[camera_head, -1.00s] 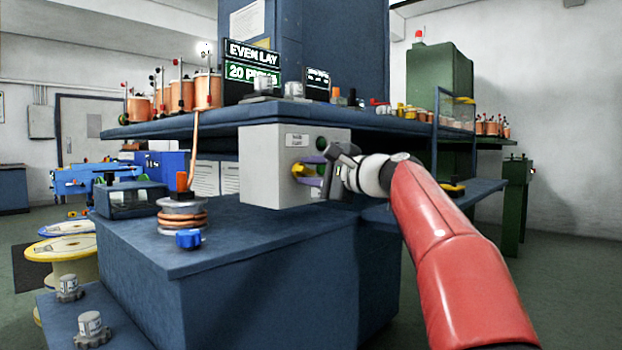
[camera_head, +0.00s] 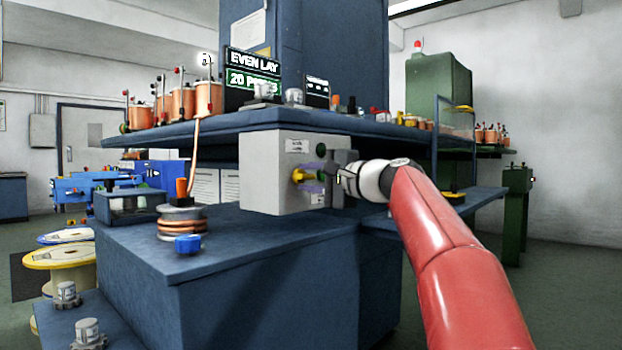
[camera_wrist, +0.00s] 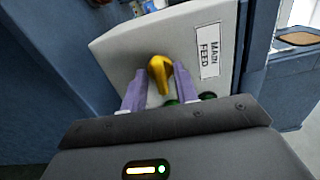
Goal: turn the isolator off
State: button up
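The isolator is a light grey box (camera_head: 262,178) hung under the edge of the blue shelf, with a yellow handle (camera_head: 299,175) on its front face. In the wrist view the yellow handle (camera_wrist: 160,72) stands out from the face, beside a "MAIN FEED" label (camera_wrist: 209,52). My gripper (camera_head: 312,177) is at the box's front, its purple fingers one on each side of the handle. In the wrist view my gripper (camera_wrist: 160,90) is open, with a gap at the left finger; the right finger is close to the handle, and contact there is unclear.
Green round parts (camera_wrist: 207,96) sit on the box face near the right finger. The blue shelf (camera_head: 200,132) overhangs the box.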

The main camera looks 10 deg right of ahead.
jog(key=shift+o, duration=0.2)
jog(key=b+v, duration=0.1)
jog(key=v, duration=0.7)
dwell(0.3)
jog(key=s+a+f+n+g+h+p, duration=0.2)
jog(key=s+a+f+g+h, duration=0.1)
jog(key=s+a+f, duration=0.3)
jog(key=s+d+f+n+g+h+p, duration=0.1)
jog(key=s+f+n+g+h+p, duration=0.4)
jog(key=s+f, duration=2)
notch_tip(320, 180, down, 4)
jog(key=n+g+h, duration=0.1)
jog(key=n+h, duration=0.1)
jog(key=n, duration=0.2)
jog(key=shift+s+d+r+h, duration=0.2)
jog(key=shift+h, duration=0.1)
